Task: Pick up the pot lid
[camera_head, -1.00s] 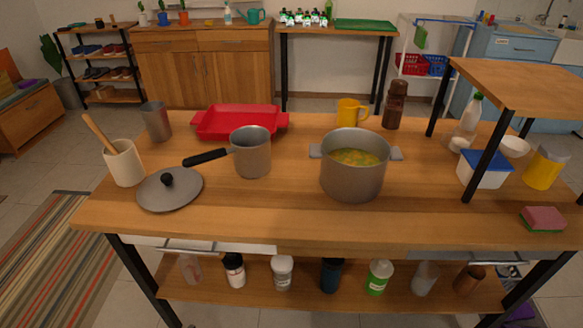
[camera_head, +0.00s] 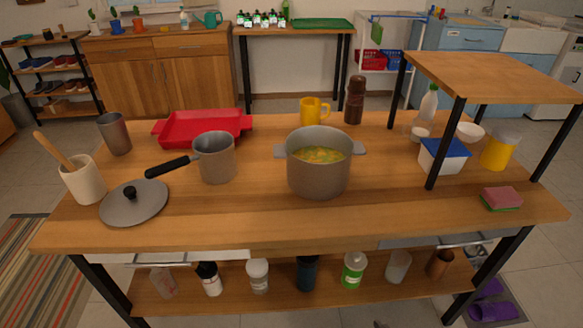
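The pot lid (camera_head: 150,204) is a flat grey disc with a black knob (camera_head: 130,192). It lies on the left front of the wooden table (camera_head: 260,228), knob up. The grey two-handled pot (camera_head: 318,175) stands uncovered near the middle of the table, with yellow-green soup (camera_head: 318,155) inside. Neither of my grippers shows in this view.
A cream crock (camera_head: 84,182) with a wooden utensil stands left of the lid. A saucepan (camera_head: 217,165) stands right of it, its black handle (camera_head: 168,167) reaching above the lid. Behind are a metal cup (camera_head: 114,135) and a red tray (camera_head: 200,130). The front middle is clear.

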